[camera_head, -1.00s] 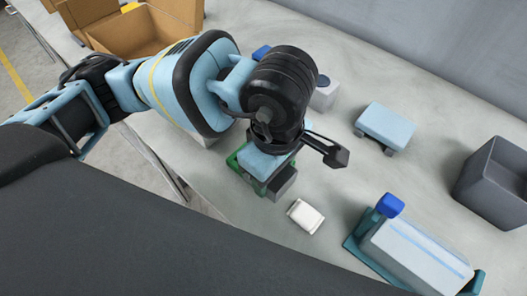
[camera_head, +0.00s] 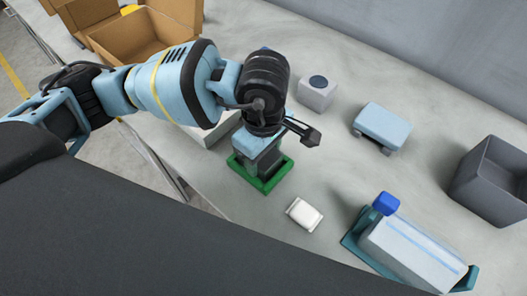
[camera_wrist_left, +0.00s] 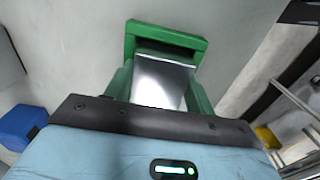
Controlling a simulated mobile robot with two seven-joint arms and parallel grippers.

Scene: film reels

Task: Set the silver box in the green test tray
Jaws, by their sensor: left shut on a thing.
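The silver box (camera_wrist_left: 160,80) is a shiny block held in front of my left gripper in the left wrist view. My left gripper (camera_head: 263,165) is shut on it, pointing down over the green test tray (camera_head: 268,188). In the left wrist view, the tray's green rim (camera_wrist_left: 165,33) shows beyond the box and green shows on both sides of it. The box lies within the tray's outline. Whether it touches the tray floor is hidden. In the head view the gripper covers most of the box. My right gripper is not in view.
A small white box (camera_head: 304,215) lies right of the tray. A grey block with a dark round top (camera_head: 317,95), a light-blue block (camera_head: 382,127), a large pale case in a teal holder (camera_head: 415,250) and a grey bin (camera_head: 493,180) stand farther right. A cardboard box (camera_head: 145,40) is at back left.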

